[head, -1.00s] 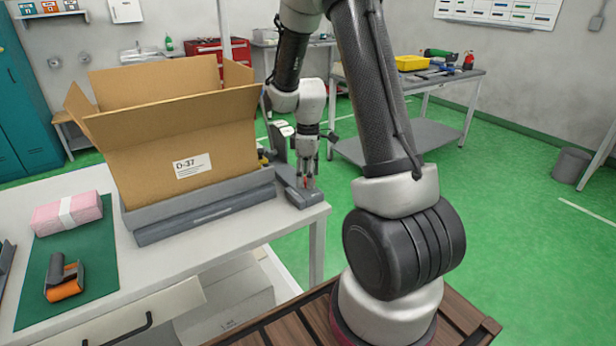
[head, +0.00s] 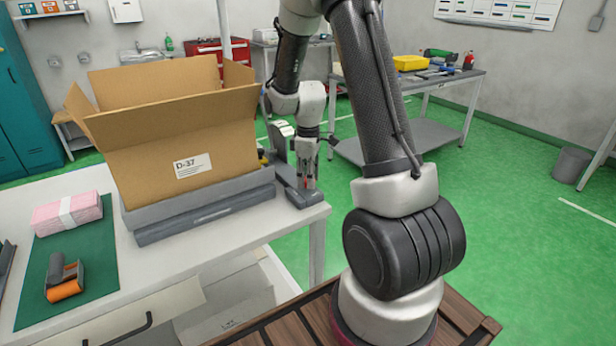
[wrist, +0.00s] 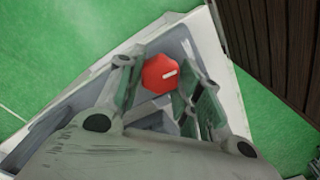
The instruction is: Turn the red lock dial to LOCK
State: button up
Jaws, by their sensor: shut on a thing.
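The red lock dial (wrist: 160,74) shows in the wrist view as a round red knob with a white pointer mark. It sits at the end of a grey base (head: 300,194) on the table's right corner. My gripper (wrist: 157,88) points down over the dial, with one finger on each side of it, and is shut on it. In the head view my gripper (head: 308,184) hides most of the dial; only a little red shows between the fingers. No LOCK lettering is readable in either view.
An open cardboard box (head: 225,150) marked D-37 stands in a grey fixture (head: 205,218) left of my gripper. A pink bundle (head: 68,213) and an orange-and-grey tool (head: 64,280) lie on a green mat (head: 95,255). Beyond the table's right edge is open green floor.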

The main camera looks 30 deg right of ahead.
jog(key=m, duration=0.4)
jog(key=shift+m, duration=0.3)
jog(key=m, duration=0.4)
jog(key=shift+m, duration=0.3)
jog(key=m, duration=0.4)
jog(key=shift+m, duration=2)
jog(key=o, duration=1)
jog(key=shift+o, duration=0.2)
